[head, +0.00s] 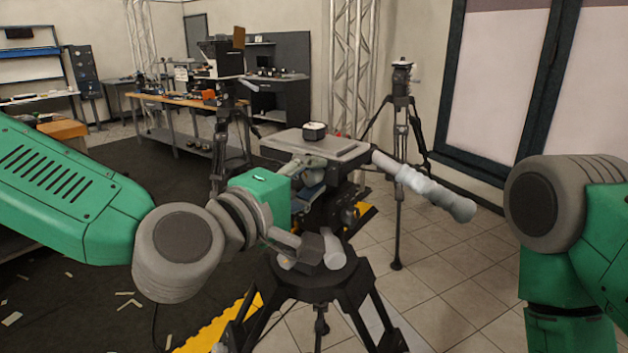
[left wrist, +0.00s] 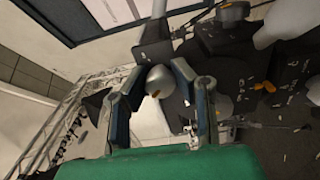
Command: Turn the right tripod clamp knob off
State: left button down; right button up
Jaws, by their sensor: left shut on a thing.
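The near tripod (head: 318,285) stands in front of me with black legs and a flat grey top plate (head: 316,146). A light grey knob (head: 333,250) sits low on its head, beside my left fingertips. My left gripper (head: 312,246) reaches in from the left at the tripod's head and is shut on the knob. In the left wrist view, the rounded grey knob (left wrist: 160,80) with a small orange mark shows between the two fingers (left wrist: 158,100). The exact contact is hard to see. My right gripper is out of view; only part of my right arm shows at the right edge.
A light grey handle (head: 425,187) sticks out to the right of the tripod head. Another tripod (head: 398,130) stands behind, and a camera on a tripod (head: 220,60) is at the back left. A workbench (head: 190,115) is beyond.

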pick_arm(q)
jog(key=shift+s+f+n, duration=0.15)
jog(key=shift+f+n, duration=0.25)
jog(key=c, duration=1.3)
grip_release()
jog(key=shift+a+r, duration=0.15)
jog(key=shift+r, duration=0.05)
jog(key=shift+a, duration=0.15)
jog(key=v, duration=0.7)
